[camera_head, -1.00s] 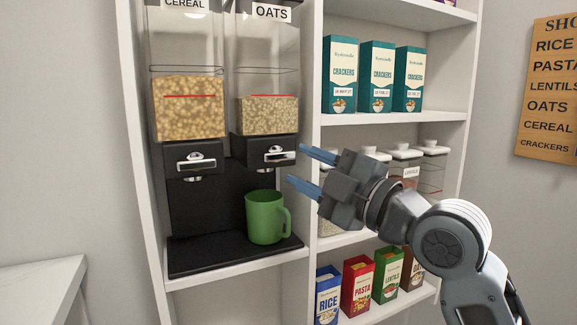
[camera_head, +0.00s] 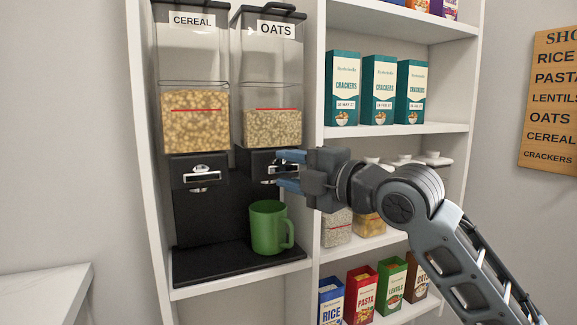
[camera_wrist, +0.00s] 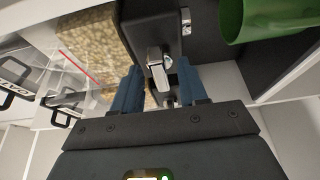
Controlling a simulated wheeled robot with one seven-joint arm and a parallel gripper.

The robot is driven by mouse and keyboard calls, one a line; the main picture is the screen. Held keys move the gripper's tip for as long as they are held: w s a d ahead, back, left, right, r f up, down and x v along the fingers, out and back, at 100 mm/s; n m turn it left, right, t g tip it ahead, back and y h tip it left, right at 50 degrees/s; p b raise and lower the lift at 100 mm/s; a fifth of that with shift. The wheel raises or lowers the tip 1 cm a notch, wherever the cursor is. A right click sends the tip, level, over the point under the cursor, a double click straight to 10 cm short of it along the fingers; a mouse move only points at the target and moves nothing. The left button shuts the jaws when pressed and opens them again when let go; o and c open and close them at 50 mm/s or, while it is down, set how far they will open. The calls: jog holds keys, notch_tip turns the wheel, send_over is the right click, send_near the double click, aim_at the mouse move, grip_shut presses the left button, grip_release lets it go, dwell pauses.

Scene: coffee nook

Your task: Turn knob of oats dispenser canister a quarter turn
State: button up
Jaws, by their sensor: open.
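The oats dispenser canister (camera_head: 272,75) is clear, labelled OATS and partly full, on the right of the cereal canister (camera_head: 194,80). Its silver knob (camera_wrist: 157,68) sits on the black front below the canister. In the wrist view the knob lies between and just beyond my two blue fingers. My gripper (camera_head: 280,170) is open, its fingers pointing left at the oats knob, which they partly hide in the head view. Whether a finger touches the knob I cannot tell. A green mug (camera_head: 268,228) stands upright below the oats outlet; its rim also shows in the wrist view (camera_wrist: 232,20).
The black dispenser tray (camera_head: 215,265) lies under both canisters. A white shelf upright (camera_head: 312,150) stands close to my gripper. Cracker boxes (camera_head: 380,90), jars (camera_head: 337,228) and several food boxes (camera_head: 362,295) fill the right-hand shelves. A counter (camera_head: 45,290) is at lower left.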

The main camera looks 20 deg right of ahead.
jog(key=shift+w+a, duration=0.1)
jog(key=shift+w, duration=0.2)
jog(key=c, duration=0.7)
jog(key=shift+c, duration=0.2)
jog(key=shift+f+m+b, duration=0.15)
jog(key=shift+m+b, duration=0.15)
jog(key=shift+b, duration=0.05)
